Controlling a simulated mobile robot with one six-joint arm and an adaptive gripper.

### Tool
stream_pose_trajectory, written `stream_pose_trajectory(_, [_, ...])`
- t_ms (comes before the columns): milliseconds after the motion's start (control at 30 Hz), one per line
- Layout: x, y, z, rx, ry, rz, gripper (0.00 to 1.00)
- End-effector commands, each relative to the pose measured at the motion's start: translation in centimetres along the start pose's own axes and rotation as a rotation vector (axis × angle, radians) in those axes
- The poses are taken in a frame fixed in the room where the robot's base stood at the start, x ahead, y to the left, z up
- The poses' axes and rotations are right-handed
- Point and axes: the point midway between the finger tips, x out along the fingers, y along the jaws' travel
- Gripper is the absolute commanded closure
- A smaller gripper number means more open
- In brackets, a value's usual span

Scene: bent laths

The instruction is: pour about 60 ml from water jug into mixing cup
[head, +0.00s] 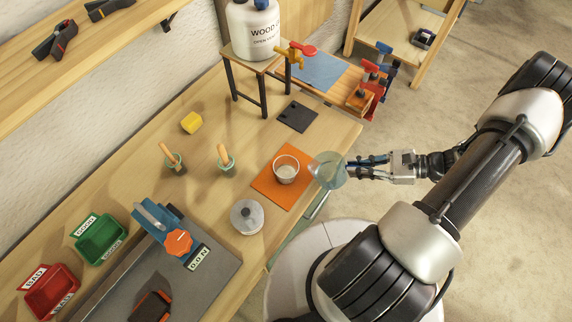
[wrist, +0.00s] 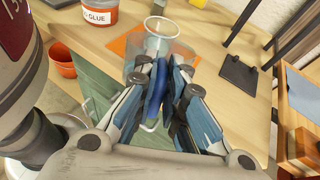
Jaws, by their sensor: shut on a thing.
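The mixing cup (head: 286,169) is a small clear cup standing upright on an orange mat (head: 266,186) near the table's right edge. The water jug (head: 325,172) is see-through and greenish, just right of the cup. My gripper (head: 352,168) is shut on the jug and holds it at the table edge. In the wrist view my gripper (wrist: 160,95) is closed around a blue part, seemingly the jug's handle. The jug's clear body (wrist: 184,62) shows in front of the cup (wrist: 160,28). I cannot make out the water level or any stream, nor the jug's exact tilt.
A glue pot (wrist: 98,14) stands beside the mat; its grey top (head: 247,216) shows in the head view. A dark square plate (head: 297,117) lies behind the mat. Two green pots with brushes (head: 226,163) stand left. A large white container (head: 253,30) sits on a raised stand.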

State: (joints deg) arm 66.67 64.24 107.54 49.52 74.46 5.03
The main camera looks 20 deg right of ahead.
Motion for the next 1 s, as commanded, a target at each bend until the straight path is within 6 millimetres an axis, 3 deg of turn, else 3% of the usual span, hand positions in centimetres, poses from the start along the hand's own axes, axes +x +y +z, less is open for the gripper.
stream_pose_trajectory(367, [-0.1,0.0,-0.8,0.000,-0.025,-0.002,1.00])
stream_pose_trajectory(1000, [-1.5,0.1,-5.4,-0.007,-0.275,-0.017,1.00])
